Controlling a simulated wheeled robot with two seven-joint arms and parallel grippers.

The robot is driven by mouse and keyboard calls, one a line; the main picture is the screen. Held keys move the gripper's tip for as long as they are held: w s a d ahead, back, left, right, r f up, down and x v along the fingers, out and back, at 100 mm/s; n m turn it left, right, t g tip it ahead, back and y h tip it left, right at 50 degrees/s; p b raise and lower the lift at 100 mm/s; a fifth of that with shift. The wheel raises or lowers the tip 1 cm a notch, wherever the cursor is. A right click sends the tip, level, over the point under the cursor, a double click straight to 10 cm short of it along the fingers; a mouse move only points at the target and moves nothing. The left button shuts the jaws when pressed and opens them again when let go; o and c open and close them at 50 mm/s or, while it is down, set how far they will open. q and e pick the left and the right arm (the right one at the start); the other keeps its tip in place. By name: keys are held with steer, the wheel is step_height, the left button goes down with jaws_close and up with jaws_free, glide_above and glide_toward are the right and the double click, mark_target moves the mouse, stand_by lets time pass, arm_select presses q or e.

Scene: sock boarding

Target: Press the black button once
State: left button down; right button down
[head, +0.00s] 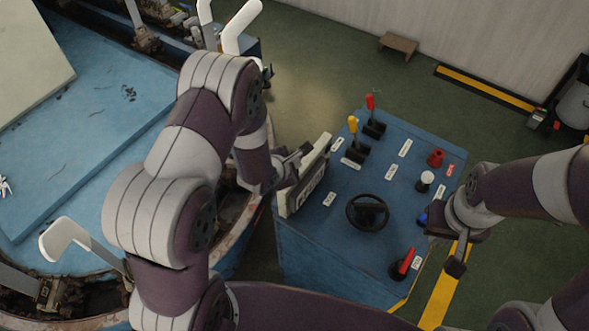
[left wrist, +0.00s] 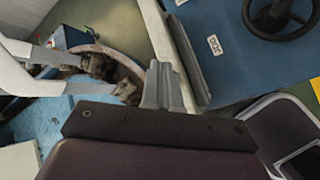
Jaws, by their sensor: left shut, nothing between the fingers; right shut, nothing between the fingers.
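The blue control console (head: 320,245) stands right of centre in the head view. I cannot make out a black button on it; a black handwheel (head: 367,212) sits mid-panel and also shows in the left wrist view (left wrist: 280,14). My left gripper (head: 304,151) is shut and empty beside the pale box (head: 316,172) on the console's left edge; I cannot tell whether they touch. Its closed fingers (left wrist: 163,84) also show in the left wrist view. My right gripper (head: 455,267) is shut and empty at the console's right side, pointing down, and hides part of that edge.
The console carries a yellow lever (head: 352,124), two red-handled levers (head: 370,102) (head: 407,260), a red knob (head: 436,157), a white knob (head: 427,178) and a partly hidden blue one (head: 422,219). A blue round machine with white sock forms (head: 63,238) stands left. Green floor lies behind.

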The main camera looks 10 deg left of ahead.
arm_select(q)
steer(key=shift+f+b, duration=0.5)
steer(key=shift+f, duration=0.35)
stand_by(0.7)
steer(key=shift+r, duration=0.1)
steer(key=shift+r+p, duration=0.95)
steer(key=shift+p, duration=0.05)
step_height(320, 180, up, 5)
steer(key=p, duration=0.4)
steer(key=shift+r+p, duration=0.1)
steer(key=shift+p, duration=0.3)
stand_by(0.3)
